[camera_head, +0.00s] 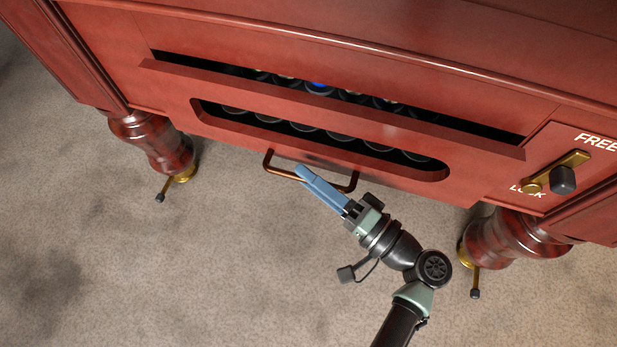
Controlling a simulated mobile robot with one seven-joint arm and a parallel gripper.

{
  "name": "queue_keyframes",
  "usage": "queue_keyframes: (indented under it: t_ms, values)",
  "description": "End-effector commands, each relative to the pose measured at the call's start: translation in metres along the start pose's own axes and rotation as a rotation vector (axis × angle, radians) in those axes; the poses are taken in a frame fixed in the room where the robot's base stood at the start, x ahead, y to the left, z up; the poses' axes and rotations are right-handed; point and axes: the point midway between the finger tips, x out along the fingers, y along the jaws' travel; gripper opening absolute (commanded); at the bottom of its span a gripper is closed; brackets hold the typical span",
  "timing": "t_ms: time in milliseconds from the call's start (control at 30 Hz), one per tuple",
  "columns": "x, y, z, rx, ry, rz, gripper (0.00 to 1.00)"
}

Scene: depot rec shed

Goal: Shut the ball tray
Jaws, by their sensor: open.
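The ball tray (340,115) is a red wooden drawer front with a long slot, in the front of a red table. It stands partly out, with a dark gap along its top edge. Several dark balls and one blue ball (319,84) show inside it. A copper bar handle (267,165) hangs below the slot. My gripper (304,174) has blue fingers and reaches in from the lower right. Its fingertips overlap the middle of the handle in the picture; I cannot tell whether they touch it. The fingers are seen nearly edge-on.
A brass lever with a black knob (562,180) sits on the panel at right, between FREE and LOCK lettering. Turned red legs (155,140) with brass feet stand at left and right (515,235). The carpet (200,270) in front is clear.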

Motion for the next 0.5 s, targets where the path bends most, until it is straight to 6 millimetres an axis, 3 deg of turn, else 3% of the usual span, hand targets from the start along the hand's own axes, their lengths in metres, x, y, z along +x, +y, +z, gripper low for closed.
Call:
queue_keyframes:
  t_ms: [367, 500]
  values:
    - [0.0074, -0.0007, 0.0000, -0.002, -0.001, 0.000, 0.45]
    - [0.0072, -0.0006, 0.0000, -0.002, -0.001, 0.000, 0.21]
